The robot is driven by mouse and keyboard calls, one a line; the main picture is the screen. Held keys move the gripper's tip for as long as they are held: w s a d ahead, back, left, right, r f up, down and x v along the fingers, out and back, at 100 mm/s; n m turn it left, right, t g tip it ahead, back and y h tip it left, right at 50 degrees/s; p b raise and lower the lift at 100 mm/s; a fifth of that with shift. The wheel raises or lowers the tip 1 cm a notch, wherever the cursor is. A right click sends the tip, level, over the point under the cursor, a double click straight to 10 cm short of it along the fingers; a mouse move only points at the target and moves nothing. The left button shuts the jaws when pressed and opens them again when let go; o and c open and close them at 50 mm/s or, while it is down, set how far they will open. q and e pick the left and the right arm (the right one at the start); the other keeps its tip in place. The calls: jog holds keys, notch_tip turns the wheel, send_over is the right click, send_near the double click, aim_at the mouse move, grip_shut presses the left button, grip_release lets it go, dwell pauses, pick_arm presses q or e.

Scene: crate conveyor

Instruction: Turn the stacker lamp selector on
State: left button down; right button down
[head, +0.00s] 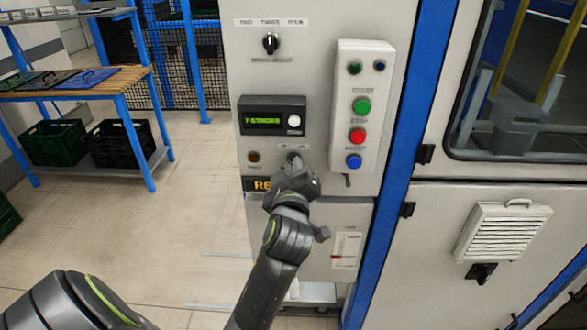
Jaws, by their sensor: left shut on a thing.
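A grey control cabinet (312,90) stands in front of me in the head view. On its lower panel, under a small label, a small selector knob (293,157) shows just beyond my left gripper (294,168). The gripper is at the panel and shut on this knob. The gripper and wrist hide most of the knob, so I cannot tell which way it points. The label's text is too small to read surely. A small dark amber lamp (254,157) sits left of the knob. My right gripper is not in view.
A black selector (271,43) is above a green-lit display (272,116). A raised button box (361,105) with green, red and blue buttons is close on the right. A blue post (405,150) stands beyond it. A table (75,88) with crates below is at left; the floor between is clear.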

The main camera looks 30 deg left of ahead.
pick_arm(q)
jog(key=shift+m, duration=0.3)
jog(key=m+p, duration=0.8)
jog(key=m, duration=0.7)
dwell(0.4)
jog(key=shift+m, duration=0.3)
jog(key=c, duration=1.5)
grip_release()
